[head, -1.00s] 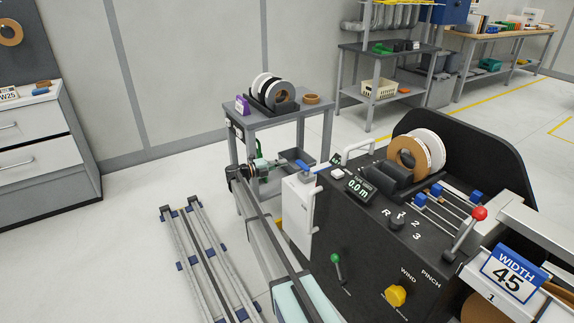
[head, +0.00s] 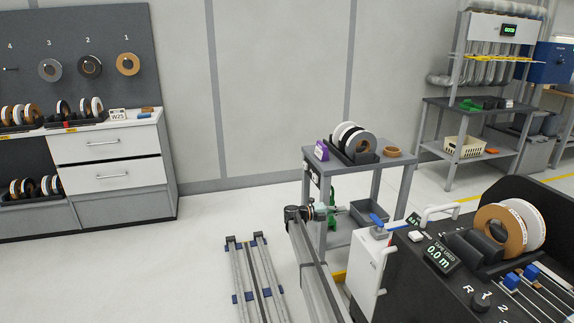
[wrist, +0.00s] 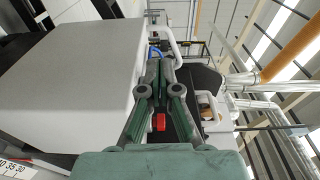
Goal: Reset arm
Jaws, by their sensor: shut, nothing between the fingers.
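My gripper (wrist: 161,72) shows in the wrist view with its dark green fingers together and nothing held between them. A large pale grey box-like surface (wrist: 70,85) fills the left of that view beside the fingers. A small red part (wrist: 158,122) shows between the finger linkages. In the head view, my arm (head: 312,255) reaches out to a jointed end beside the grey cart (head: 375,150), left of the white cabinet (head: 367,260). The fingertips are too small to make out there.
The black winding machine (head: 440,295) with tape rolls (head: 500,228) stands at right, its display reading 0.0 m. A rail frame (head: 252,280) lies on the floor. Drawers (head: 105,172) and a pegboard with rolls (head: 90,67) stand at left.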

